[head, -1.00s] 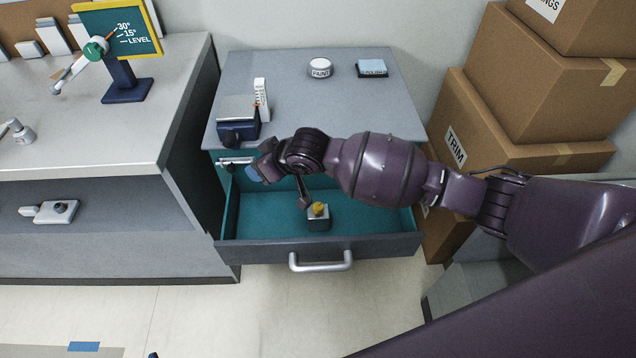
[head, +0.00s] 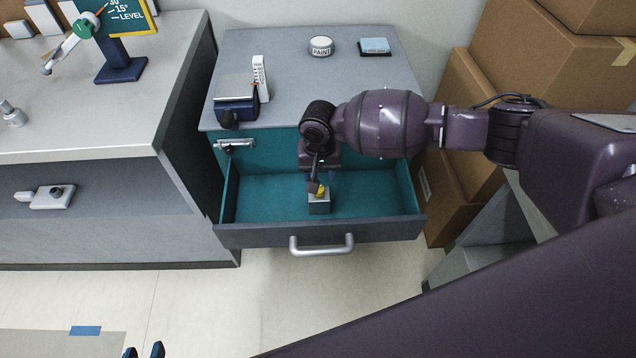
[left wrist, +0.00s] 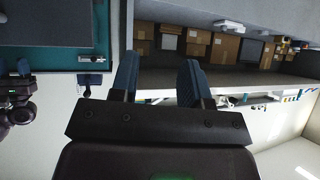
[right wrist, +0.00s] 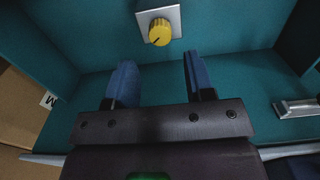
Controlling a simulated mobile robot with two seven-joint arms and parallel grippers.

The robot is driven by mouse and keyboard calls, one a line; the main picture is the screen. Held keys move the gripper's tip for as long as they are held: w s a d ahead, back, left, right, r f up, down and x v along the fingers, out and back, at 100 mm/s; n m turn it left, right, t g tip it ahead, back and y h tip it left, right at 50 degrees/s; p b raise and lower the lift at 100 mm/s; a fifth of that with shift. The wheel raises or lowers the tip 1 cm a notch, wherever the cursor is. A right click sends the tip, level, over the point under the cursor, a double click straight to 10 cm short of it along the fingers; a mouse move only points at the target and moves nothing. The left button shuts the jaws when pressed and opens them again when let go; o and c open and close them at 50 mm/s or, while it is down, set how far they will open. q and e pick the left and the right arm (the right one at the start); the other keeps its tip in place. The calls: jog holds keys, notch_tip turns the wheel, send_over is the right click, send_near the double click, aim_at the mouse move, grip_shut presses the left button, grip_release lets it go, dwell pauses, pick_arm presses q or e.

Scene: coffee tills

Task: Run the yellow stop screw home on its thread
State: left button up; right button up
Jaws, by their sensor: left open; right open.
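The yellow stop screw (head: 321,190) sits on a small grey block (head: 319,206) inside the open teal drawer. The right wrist view shows its round knurled yellow head (right wrist: 160,32) with a dark mark, on a pale square face (right wrist: 176,16). My right gripper (head: 318,174) is over the drawer, just behind the screw in the head view. Its blue fingers are open and empty, apart from the screw, which lies beyond the fingertips in the right wrist view. The thread is hidden. My left gripper (head: 143,351) is open and empty, low at the front, far from the drawer.
The drawer's front wall (head: 270,233) and sides surround the block; free floor lies around it inside. Stacked cartons (head: 560,100) stand at right.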

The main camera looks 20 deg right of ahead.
aim_at(320, 189)
notch_tip(320, 189, down, 4)
jog(key=shift+s+f+b, duration=0.1)
jog(key=shift+b, duration=0.9)
jog(key=shift+f+b, duration=0.6)
jog(key=shift+f, duration=0.2)
jog(key=shift+f+b, duration=0.45)
jog(key=shift+f, duration=0.15)
jog(key=shift+r, duration=0.2)
jog(key=c, duration=0.8)
jog(key=shift+o, duration=0.2)
jog(key=m, duration=1.5)
jog(key=shift+a, duration=0.1)
jog(key=m, duration=1.2)
jog(key=shift+r+m, duration=0.1)
jog(key=shift+m, duration=0.3)
jog(key=m, duration=0.3)
jog(key=o, duration=0.7)
